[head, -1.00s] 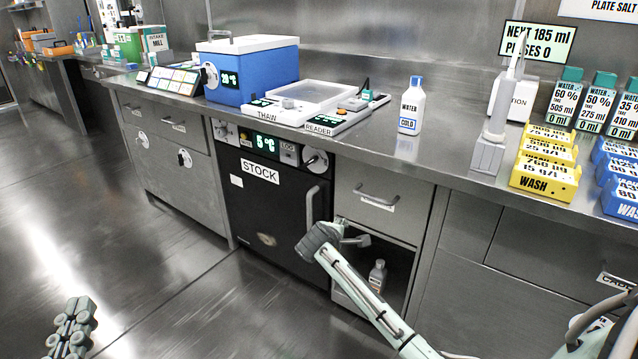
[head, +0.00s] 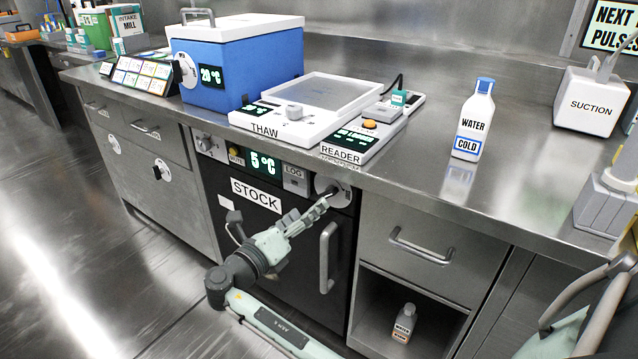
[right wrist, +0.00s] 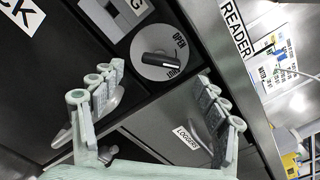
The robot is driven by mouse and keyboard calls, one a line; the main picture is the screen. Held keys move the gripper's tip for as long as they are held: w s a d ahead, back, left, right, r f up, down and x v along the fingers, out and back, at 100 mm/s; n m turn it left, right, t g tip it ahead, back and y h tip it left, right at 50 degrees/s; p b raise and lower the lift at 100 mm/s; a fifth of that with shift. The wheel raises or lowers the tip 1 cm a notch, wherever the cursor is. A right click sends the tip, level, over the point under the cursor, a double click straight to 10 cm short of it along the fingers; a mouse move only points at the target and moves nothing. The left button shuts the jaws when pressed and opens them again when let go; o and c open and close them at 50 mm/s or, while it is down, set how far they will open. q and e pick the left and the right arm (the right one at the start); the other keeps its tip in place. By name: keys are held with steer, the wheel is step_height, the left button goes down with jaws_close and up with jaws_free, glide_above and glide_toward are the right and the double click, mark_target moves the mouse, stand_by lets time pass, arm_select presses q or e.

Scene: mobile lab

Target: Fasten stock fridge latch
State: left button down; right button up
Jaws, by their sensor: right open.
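The stock fridge (head: 270,268) is a black-doored unit under the counter, and its door looks shut. Its latch (head: 333,190) is a round grey plate with a dark bar knob at the door's upper right. The latch also shows in the right wrist view (right wrist: 160,52), with OPEN beside the bar; the other word is hard to read. My right gripper (head: 314,208) is in front of the fridge's top right, its fingertips close to the latch. In the right wrist view its open fingers (right wrist: 162,78) are spread either side, below the knob, holding nothing. My left gripper is out of view.
A vertical door handle (head: 327,258) stands below the latch. The counter edge (head: 400,187) overhangs above, with the reader (head: 365,135) and thaw tray (head: 290,115) on it.

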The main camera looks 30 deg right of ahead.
mark_target(325, 193)
steer(key=x, duration=0.7)
steer(key=shift+d, duration=0.3)
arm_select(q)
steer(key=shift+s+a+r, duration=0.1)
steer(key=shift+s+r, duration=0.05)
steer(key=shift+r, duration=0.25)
arm_select(e)
steer(key=shift+r, duration=0.1)
steer(key=c, duration=1.2)
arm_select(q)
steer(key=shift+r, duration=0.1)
arm_select(e)
steer(key=shift+o, duration=0.2)
